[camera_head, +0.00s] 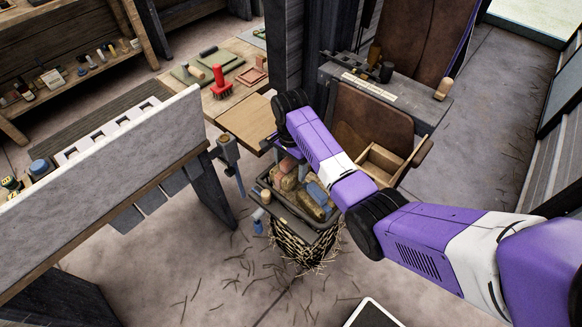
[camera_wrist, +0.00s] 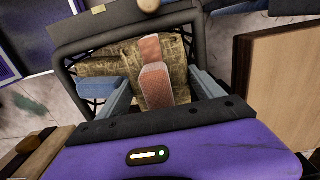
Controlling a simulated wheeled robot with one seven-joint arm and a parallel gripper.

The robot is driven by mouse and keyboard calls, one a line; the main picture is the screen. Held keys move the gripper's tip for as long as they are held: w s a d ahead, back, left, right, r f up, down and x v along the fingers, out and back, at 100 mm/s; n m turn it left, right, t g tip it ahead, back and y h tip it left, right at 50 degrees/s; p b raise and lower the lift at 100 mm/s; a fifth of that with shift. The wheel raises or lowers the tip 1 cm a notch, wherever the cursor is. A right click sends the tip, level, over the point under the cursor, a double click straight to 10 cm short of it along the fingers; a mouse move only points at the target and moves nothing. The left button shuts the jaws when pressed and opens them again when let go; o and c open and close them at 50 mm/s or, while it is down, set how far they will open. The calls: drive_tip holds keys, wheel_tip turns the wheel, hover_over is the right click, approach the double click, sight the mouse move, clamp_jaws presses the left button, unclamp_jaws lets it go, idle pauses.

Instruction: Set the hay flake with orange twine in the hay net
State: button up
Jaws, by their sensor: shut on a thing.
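The hay flake with orange twine (camera_wrist: 155,86) is a straw-coloured block with a wide orange-pink band. In the wrist view it sits between the two blue-grey fingers of my gripper (camera_wrist: 162,92), which is shut on it. The hay net (camera_wrist: 66,52) has a dark rectangular rim, which surrounds the flake and fingers in that view. In the head view the net (camera_head: 295,243) hangs low with straw poking out, and orange-pink and blue pieces show within its rim. My arm hides most of the gripper there. I cannot tell whether the flake touches the net's bottom.
A blue piece (camera_wrist: 95,87) lies left of the fingers. A wooden panel (camera_wrist: 285,85) stands close on the right. A long bench (camera_head: 110,150) stands left of the net, and an open wooden drawer (camera_head: 382,165) right of it.

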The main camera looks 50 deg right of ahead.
drive_tip(key=shift+f, duration=0.3)
drive_tip(key=shift+f, duration=0.1)
drive_tip(key=o, duration=2.1)
wheel_tip(320, 180, up, 13)
